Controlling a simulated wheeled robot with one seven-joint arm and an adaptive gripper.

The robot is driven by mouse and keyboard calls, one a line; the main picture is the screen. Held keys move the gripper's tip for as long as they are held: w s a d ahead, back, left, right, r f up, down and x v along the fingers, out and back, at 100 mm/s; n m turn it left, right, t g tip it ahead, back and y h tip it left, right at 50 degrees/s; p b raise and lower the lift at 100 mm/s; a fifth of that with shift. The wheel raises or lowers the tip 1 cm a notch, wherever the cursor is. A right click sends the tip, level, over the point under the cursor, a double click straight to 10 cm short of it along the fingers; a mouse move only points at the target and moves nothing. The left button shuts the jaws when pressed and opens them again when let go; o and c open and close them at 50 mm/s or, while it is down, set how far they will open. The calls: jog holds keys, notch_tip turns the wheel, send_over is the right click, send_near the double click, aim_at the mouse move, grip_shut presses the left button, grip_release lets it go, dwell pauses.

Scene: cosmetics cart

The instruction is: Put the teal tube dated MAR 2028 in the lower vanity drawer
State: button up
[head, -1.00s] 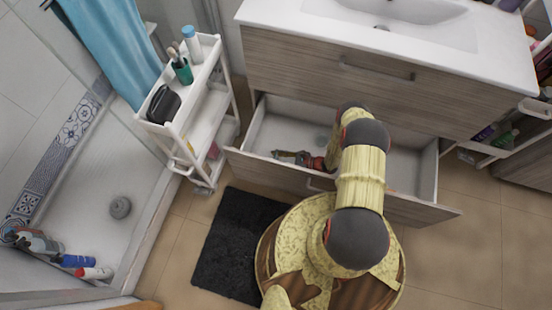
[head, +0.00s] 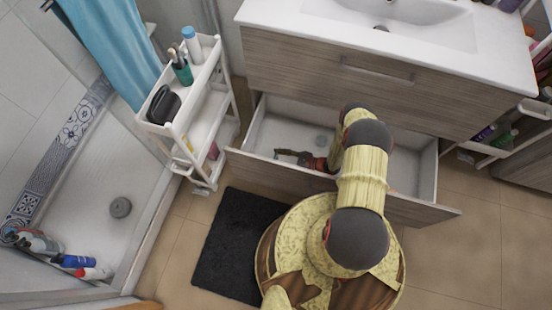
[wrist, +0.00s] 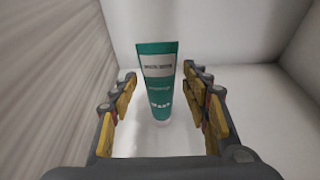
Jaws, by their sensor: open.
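A teal tube (wrist: 158,85) with a pale label and a white cap end shows in the wrist view, between my gripper's fingers with gaps on both sides. The print on it is too small to read, so I cannot tell its date. My gripper (wrist: 160,105) is open around the tube and does not grip it. In the head view my gripper (head: 290,155) is inside the open lower vanity drawer (head: 265,172), near its front left. My arm hides the middle of the drawer, and I cannot make out the tube there.
The shut upper drawer (head: 375,90) and the sink counter (head: 270,17) are above. A white cart (head: 205,100) stands left, with a dark mat (head: 235,250) on the floor. A shelf (head: 500,150) with bottles is at the right. The drawer's right part looks clear.

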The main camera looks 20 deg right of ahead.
jog(key=p+v, duration=0.2)
jog(key=v, duration=0.8)
jog(key=shift+s+d, duration=0.25)
jog(key=shift+d, duration=0.05)
jog(key=shift+r+p, duration=0.2)
jog(key=shift+p, duration=0.1)
